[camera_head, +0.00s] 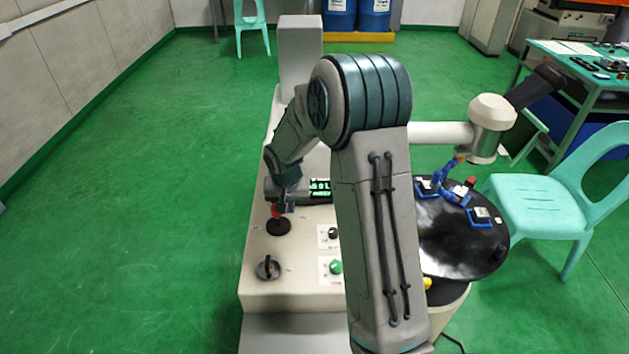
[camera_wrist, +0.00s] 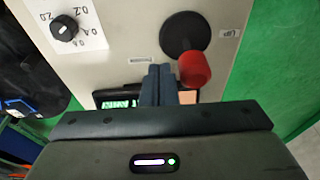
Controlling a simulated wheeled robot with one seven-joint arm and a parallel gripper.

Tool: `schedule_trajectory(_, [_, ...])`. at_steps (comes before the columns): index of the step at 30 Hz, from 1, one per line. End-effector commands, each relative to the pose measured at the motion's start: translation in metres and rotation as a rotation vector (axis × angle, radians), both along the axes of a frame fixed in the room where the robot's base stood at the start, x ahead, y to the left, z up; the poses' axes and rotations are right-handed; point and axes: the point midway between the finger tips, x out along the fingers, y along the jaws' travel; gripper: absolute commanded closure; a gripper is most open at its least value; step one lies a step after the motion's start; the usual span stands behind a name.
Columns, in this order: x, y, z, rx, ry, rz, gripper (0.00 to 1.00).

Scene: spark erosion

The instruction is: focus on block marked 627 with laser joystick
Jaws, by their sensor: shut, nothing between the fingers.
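The joystick has a red knob (camera_wrist: 195,68) on a round black base (camera_wrist: 184,32) in the wrist view. In the head view its base (camera_head: 278,227) stands on the pale console (camera_head: 300,245), with the red knob (camera_head: 276,211) leaning or partly covered. My gripper (camera_wrist: 158,75) is shut and empty, its fingertips just left of the red knob; I cannot tell if they touch it. The blocks sit in blue holders on the black round table (camera_head: 450,250): one block (camera_head: 427,187) at left, one (camera_head: 460,190) in the middle, one (camera_head: 482,213) at right. Their numbers are unreadable.
A lit green display (camera_wrist: 118,103) is beside my fingers. The console also bears a black dial (camera_wrist: 65,28), a green knob (camera_head: 336,267) and a black knob (camera_head: 268,268). A white cylindrical head (camera_head: 491,115) hangs above the round table. A turquoise chair (camera_head: 550,205) stands at right.

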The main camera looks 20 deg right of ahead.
Motion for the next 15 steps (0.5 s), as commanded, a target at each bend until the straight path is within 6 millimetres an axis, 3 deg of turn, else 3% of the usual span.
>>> schedule_trajectory(15, [0.0036,0.0100,-0.0002,0.000,0.000,-0.001,1.00])
